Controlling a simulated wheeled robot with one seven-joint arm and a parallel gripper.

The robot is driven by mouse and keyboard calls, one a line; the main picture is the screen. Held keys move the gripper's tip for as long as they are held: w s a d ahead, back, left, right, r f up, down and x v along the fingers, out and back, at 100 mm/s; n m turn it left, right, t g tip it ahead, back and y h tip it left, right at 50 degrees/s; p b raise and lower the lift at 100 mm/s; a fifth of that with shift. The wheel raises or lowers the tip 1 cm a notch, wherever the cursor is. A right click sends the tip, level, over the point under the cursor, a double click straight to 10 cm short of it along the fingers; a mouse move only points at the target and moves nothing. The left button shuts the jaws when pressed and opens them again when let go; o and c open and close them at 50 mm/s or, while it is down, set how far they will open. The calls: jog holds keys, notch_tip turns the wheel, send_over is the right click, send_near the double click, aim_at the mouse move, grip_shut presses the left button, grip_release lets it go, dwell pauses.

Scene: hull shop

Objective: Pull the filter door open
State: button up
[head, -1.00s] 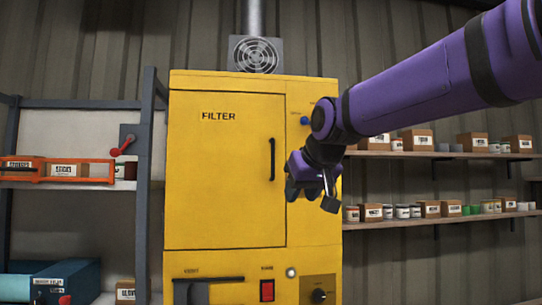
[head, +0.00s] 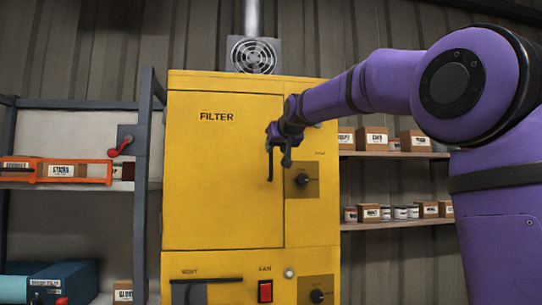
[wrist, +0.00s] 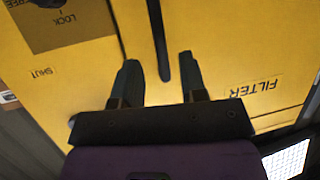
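The yellow filter door (head: 225,180), lettered FILTER, is on the front of a yellow cabinet and looks shut, flush in its frame. Its black upright handle (head: 270,168) is on the door's right side, with its upper part hidden by my gripper (head: 279,140). In the wrist view the handle (wrist: 158,40) runs down between the two spread dark fingers of my gripper (wrist: 160,72). The fingers are open, with a gap on both sides of the handle. Whether the fingers reach past the handle's depth I cannot tell.
Right of the door is a plate with a dark knob (head: 303,180); the wrist view shows LOCK and SHUT near this plate (wrist: 70,28). Below are a red switch (head: 265,291) and a second knob (head: 317,296). Shelves stand on both sides, the left with a red-handled lever (head: 121,146).

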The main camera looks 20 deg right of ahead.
aim_at(272, 153)
jog(key=shift+x, duration=2.75)
jog(key=shift+a, duration=0.1)
grip_shut()
